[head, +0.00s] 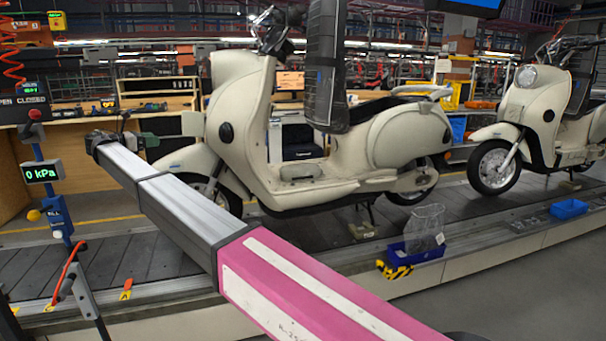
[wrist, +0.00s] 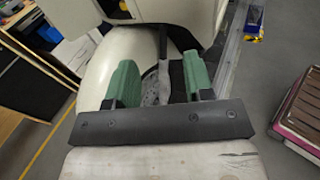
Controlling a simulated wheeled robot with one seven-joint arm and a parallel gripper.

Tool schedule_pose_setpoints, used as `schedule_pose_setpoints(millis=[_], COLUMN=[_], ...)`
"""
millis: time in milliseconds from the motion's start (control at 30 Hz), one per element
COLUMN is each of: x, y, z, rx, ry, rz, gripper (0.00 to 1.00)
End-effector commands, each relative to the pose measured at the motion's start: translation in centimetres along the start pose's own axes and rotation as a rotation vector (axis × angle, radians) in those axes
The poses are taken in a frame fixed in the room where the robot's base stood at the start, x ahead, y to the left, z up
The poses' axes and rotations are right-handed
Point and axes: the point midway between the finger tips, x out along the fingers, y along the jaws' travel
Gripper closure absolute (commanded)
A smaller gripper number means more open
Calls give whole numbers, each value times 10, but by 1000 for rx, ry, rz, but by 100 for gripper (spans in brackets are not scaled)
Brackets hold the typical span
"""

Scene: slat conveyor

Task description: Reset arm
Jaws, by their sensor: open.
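My gripper (wrist: 160,78) is open in the wrist view, its two green fingers apart with nothing held. Beyond the fingers are the cream front fender (wrist: 110,68) and part of the front wheel of the near scooter; I cannot tell the exact gap. In the head view my pink and silver arm reaches from the bottom right to the upper left, in front of the near cream scooter (head: 237,110). The arm hides part of its front wheel. The scooter stands upright on the slat conveyor (head: 130,262).
A second cream scooter (head: 545,115) stands farther right on the conveyor. A blue bin (head: 425,248) with a clear bag sits at the conveyor's edge, and another blue bin (head: 569,208) is to its right. A post with a 0 kPa display (head: 43,172) stands at left. Grey floor is clear at lower right.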

Motion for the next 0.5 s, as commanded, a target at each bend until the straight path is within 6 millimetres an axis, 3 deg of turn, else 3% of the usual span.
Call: schedule_pose_setpoints(millis=[267,500], x=[44,106], y=[-22,-56], z=[-27,-67], rx=[44,115], ry=[53,132], rz=[-18,-55], gripper=[52,52])
